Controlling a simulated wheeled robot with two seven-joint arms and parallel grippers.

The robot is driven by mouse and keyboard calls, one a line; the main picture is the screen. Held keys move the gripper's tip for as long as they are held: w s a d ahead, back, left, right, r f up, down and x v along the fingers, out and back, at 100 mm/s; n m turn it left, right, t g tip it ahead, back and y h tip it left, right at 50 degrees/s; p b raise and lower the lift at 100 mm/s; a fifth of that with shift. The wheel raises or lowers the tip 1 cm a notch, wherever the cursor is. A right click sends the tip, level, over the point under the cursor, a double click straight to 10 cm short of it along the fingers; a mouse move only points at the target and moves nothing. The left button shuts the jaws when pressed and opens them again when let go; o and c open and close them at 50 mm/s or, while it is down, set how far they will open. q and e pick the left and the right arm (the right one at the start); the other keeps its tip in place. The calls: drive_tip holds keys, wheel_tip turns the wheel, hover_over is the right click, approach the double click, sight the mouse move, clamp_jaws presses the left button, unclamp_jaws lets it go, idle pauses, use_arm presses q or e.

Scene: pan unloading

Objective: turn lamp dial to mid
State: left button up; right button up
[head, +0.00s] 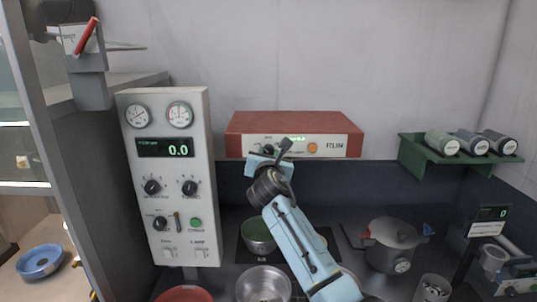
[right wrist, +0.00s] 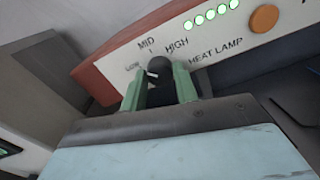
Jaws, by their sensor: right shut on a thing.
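The heat lamp unit (head: 294,125) is a red box with a cream front, fixed to the back wall. Its black dial (right wrist: 159,69) sits between the green fingers of my right gripper (right wrist: 160,84), which is shut on it. LOW, MID and HIGH are printed around the dial. A small white mark on the dial faces the LOW side. In the head view my right gripper (head: 270,158) reaches up to the front of the unit and partly hides the dial. My left gripper is not in view.
A row of several lit green lights (right wrist: 212,15) and an orange button (right wrist: 264,18) are right of the dial. A grey control panel (head: 172,215) stands left. Below are a green-lined pan (head: 258,232), a steel bowl (head: 263,284) and a lidded pot (head: 390,246). A green shelf (head: 433,160) holds jars.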

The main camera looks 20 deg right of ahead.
drive_tip(key=m, duration=0.4)
drive_tip(key=shift+m, duration=0.3)
drive_tip(key=shift+m+b, duration=0.55)
drive_tip(key=shift+m, duration=1.75)
drive_tip(key=o, duration=1)
drive_tip(key=shift+s, duration=0.1)
drive_tip(key=b+v, duration=0.1)
drive_tip(key=v, duration=1.2)
drive_tip(key=shift+s+b, duration=0.1)
drive_tip(key=shift+b, duration=0.3)
